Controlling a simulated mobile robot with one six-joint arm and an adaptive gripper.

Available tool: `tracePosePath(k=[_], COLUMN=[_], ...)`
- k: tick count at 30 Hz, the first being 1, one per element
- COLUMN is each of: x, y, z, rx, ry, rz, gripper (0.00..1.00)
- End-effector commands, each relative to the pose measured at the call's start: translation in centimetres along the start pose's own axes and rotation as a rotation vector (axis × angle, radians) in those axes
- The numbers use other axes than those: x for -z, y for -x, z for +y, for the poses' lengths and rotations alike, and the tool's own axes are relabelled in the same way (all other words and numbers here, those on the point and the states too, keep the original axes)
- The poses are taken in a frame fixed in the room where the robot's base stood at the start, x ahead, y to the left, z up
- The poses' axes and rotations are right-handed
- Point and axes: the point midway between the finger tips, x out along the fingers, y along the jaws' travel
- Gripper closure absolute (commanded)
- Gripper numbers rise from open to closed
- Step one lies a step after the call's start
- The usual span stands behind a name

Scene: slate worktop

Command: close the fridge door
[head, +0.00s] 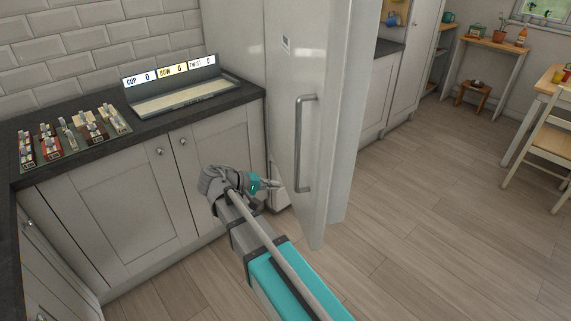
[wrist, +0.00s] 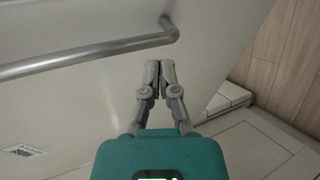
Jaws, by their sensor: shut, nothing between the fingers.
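The pale fridge door (head: 332,95) stands in the middle of the head view, jutting out past the worktop front, so it looks open. Its inside is hidden from me. Its vertical metal handle (head: 299,145) faces me; the handle also crosses the upper left of the wrist view (wrist: 95,53). My gripper (head: 277,184) is shut and empty, low beside the handle's lower end, on its left in the head view. In the wrist view the closed fingertips (wrist: 160,66) are in front of the door panel (wrist: 70,105), just below the handle's bend. I cannot tell whether they touch the door.
A dark worktop (head: 185,115) over grey cupboards (head: 130,205) lies left of the fridge. It holds a tray of small parts (head: 75,137) and a labelled rack (head: 180,88). Wooden floor (head: 430,220) is free to the right. A chair (head: 550,150) stands far right.

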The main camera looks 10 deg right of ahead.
Motion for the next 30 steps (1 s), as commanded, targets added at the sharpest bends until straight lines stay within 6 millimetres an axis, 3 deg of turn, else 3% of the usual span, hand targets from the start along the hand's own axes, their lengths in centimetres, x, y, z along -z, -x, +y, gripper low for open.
tracePosePath(k=[1,6,12,17,30], x=[1.1,2.7,3.4,3.5,3.4], y=[1.4,5.9,9.4,10.3,10.0], z=[0.2,1.6,2.5,2.8,2.9], rx=[-0.058,-0.245,-0.377,-0.409,-0.408], ry=[-0.003,-0.028,-0.058,-0.066,-0.066], rz=[0.012,0.042,0.064,0.069,0.068], gripper=[1.00,1.00,1.00,1.00,1.00])
